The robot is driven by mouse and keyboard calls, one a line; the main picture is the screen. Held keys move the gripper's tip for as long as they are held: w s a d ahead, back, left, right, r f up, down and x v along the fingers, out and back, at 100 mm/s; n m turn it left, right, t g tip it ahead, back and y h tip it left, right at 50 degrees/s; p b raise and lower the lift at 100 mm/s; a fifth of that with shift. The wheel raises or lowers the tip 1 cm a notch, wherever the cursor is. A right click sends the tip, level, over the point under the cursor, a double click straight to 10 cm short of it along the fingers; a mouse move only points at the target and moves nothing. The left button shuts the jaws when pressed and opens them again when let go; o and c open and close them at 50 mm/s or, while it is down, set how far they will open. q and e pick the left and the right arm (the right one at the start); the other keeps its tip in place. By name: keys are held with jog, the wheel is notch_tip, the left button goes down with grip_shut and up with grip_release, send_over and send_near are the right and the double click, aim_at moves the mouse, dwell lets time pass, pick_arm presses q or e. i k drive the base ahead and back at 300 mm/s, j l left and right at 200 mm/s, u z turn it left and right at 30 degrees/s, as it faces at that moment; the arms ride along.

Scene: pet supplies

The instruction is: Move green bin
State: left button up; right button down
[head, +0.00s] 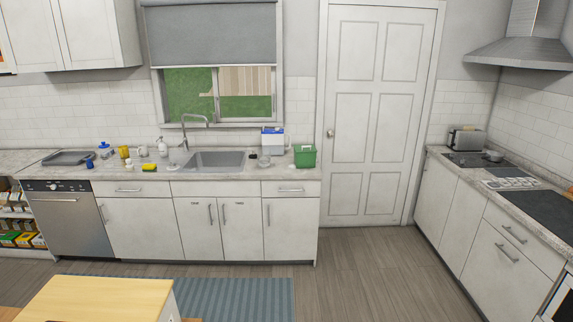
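The green bin (305,157) stands upright near the right end of the sink counter (293,173), to the right of the sink and close to the white door. It looks small from here, and I cannot make out its contents. Neither of my grippers shows in the head view.
A sink (215,161) and a blue-and-white box (272,139) are left of the bin. A yellow wooden table (95,300) is in the near left, beside a blue striped rug (240,298). Wooden floor (360,270) is clear before the white door (378,110).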

aim_at(302, 160)
jog(key=i, duration=1.1)
jog(key=i+u, duration=0.1)
jog(key=i, duration=1)
jog(key=i+l, duration=0.2)
jog(key=i, duration=0.85)
jog(key=i+l, duration=0.1)
jog(key=i, duration=1)
jog(key=i+u, duration=0.35)
jog(key=i+l, duration=0.05)
jog(key=i, duration=0.05)
